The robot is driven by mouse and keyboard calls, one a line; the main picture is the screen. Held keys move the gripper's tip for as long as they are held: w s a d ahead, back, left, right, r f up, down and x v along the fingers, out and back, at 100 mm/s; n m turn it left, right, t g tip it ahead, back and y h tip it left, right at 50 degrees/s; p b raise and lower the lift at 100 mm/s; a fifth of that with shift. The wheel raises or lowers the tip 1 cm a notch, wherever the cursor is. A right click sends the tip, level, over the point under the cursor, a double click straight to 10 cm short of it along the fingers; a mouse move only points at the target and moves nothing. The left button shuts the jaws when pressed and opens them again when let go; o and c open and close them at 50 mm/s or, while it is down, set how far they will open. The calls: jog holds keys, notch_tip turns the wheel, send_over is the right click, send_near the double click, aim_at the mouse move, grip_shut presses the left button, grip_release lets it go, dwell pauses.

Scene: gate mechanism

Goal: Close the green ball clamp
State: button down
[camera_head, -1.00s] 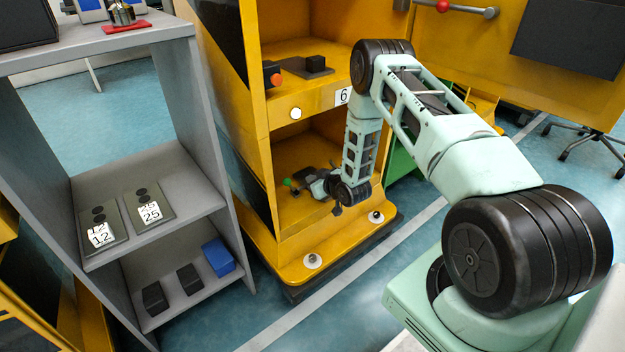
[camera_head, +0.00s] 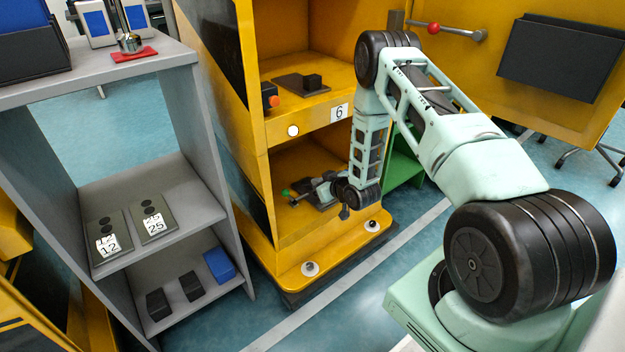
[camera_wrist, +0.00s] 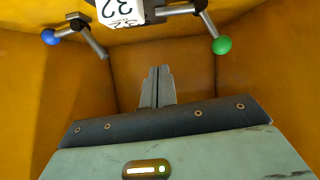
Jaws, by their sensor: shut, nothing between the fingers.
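The green ball (camera_wrist: 222,45) is at the end of a short metal rod at the upper right of the wrist view. The rod joins a dark clamp bar beside a white number block (camera_wrist: 121,10). A blue ball (camera_wrist: 49,36) on a similar rod is at the upper left. My gripper (camera_wrist: 158,70) is shut and empty, its fingertips below and left of the green ball, apart from it in the picture. In the head view the green ball (camera_head: 285,192) shows small at the lower bay's left; my wrist hides much of that bay.
The yellow cabinet (camera_head: 310,265) encloses the lower bay with walls and a shelf labelled 6 above. Its open door with a red-ball handle (camera_head: 433,28) is at the right. A grey shelf unit (camera_head: 205,130) stands left. Floor shows in front of the cabinet.

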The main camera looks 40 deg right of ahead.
jog(key=shift+p+v, duration=0.45)
jog(key=shift+v, duration=1.75)
jog(key=shift+d, duration=0.15)
